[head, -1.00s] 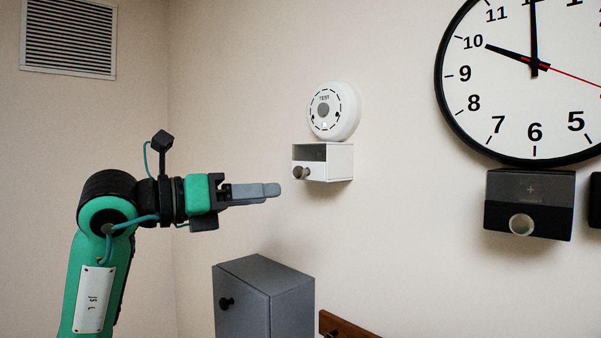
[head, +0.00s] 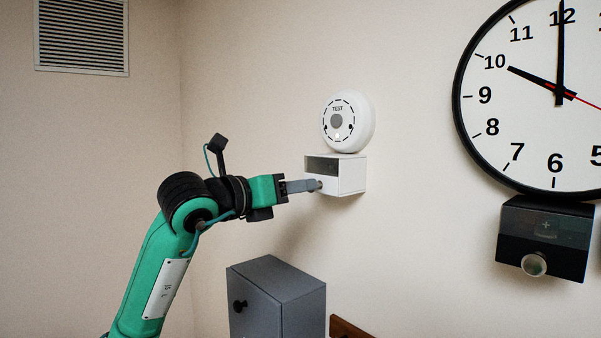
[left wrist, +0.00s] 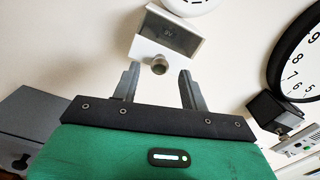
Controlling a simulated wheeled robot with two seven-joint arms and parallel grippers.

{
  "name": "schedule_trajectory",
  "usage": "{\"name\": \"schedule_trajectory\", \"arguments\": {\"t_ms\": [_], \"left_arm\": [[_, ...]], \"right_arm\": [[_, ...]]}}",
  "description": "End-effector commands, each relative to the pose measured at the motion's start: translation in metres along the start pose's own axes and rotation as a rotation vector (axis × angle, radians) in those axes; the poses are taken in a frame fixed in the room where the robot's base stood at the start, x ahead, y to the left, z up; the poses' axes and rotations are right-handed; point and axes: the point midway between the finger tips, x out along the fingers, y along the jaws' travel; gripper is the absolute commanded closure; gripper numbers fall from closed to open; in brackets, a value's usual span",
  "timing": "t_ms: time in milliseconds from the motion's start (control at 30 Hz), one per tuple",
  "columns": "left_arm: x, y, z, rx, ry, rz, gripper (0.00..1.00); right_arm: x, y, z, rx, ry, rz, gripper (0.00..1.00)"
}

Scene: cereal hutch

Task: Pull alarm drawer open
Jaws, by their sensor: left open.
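The alarm drawer (head: 347,175) is a small white box with a dark window and a round knob, on the wall under the white round alarm (head: 347,121). Its front also shows in the left wrist view (left wrist: 172,34), marked 9V. The drawer looks shut. My left gripper (head: 313,186) is at the drawer's front, by the knob. In the left wrist view the fingers are spread apart, with the round grey knob (left wrist: 159,66) between and just beyond their tips. The gripper is open and holds nothing. In the head view the fingertips partly hide the knob. My right gripper is out of view.
A grey cabinet (head: 276,298) with a black knob stands below the drawer. A large wall clock (head: 540,95) and a black box with a round knob (head: 545,238) are at the right. A vent (head: 82,35) is at the upper left. The wall around the drawer is clear.

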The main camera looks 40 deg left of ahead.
Motion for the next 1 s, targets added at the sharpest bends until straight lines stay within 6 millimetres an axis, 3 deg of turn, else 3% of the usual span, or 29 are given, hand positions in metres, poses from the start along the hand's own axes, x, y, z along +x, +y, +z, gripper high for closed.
{"name": "schedule_trajectory", "arguments": {"t_ms": [200,500,533,733,1000], "left_arm": [[0.017,-0.001,0.001,-0.001,0.001,0.0,0.56],[0.02,0.0,-0.001,0.0,0.001,0.0,0.56],[0.02,0.0,-0.001,0.0,0.001,0.0,0.58],[0.019,0.0,-0.001,0.001,0.0,0.0,0.97],[0.015,0.001,-0.002,0.001,-0.002,0.0,1.0]], "right_arm": [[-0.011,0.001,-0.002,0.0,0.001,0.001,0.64],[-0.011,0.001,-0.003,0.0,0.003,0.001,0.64],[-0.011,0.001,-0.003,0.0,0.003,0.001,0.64],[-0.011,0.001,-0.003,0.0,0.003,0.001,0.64],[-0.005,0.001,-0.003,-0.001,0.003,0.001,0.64]]}}
